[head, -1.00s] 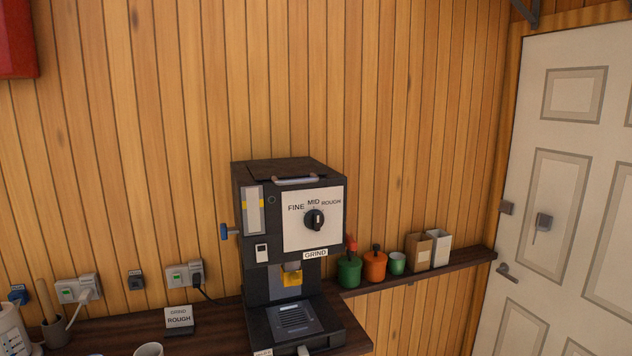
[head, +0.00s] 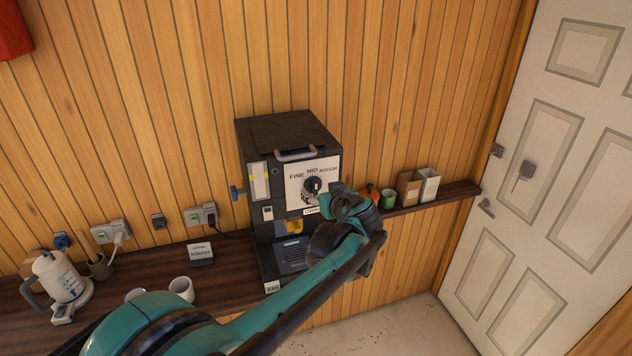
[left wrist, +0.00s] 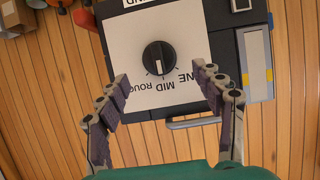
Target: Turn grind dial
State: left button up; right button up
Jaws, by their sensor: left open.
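The grinder (head: 290,135) is a dark box on the counter with a white dial plate marked FINE, MID and ROUGH. Its round black grind dial (head: 314,185) is partly covered by my gripper in the head view. In the left wrist view the dial (left wrist: 158,57) shows whole, upside down, with its white mark towards MID. My left gripper (head: 326,199) is in front of the plate. In the left wrist view its open fingers (left wrist: 160,71) stand either side of the dial, apart from it. A card (head: 200,253) left of the grinder reads GRIND ROUGH. My right gripper is not in view.
A kettle (head: 58,280) and a white cup (head: 182,288) stand on the counter at left. A narrow shelf (head: 450,195) at right holds an orange pot, a green cup and two bags. A power cord runs behind the grinder. A white door (head: 545,180) is at far right.

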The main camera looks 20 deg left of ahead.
aim_at(316, 187)
pick_arm(q)
jog(key=p+x, duration=0.1)
jog(key=x, duration=0.4)
jog(key=shift+w+f, duration=0.1)
jog(key=shift+w, duration=0.1)
jog(key=c, duration=1.2)
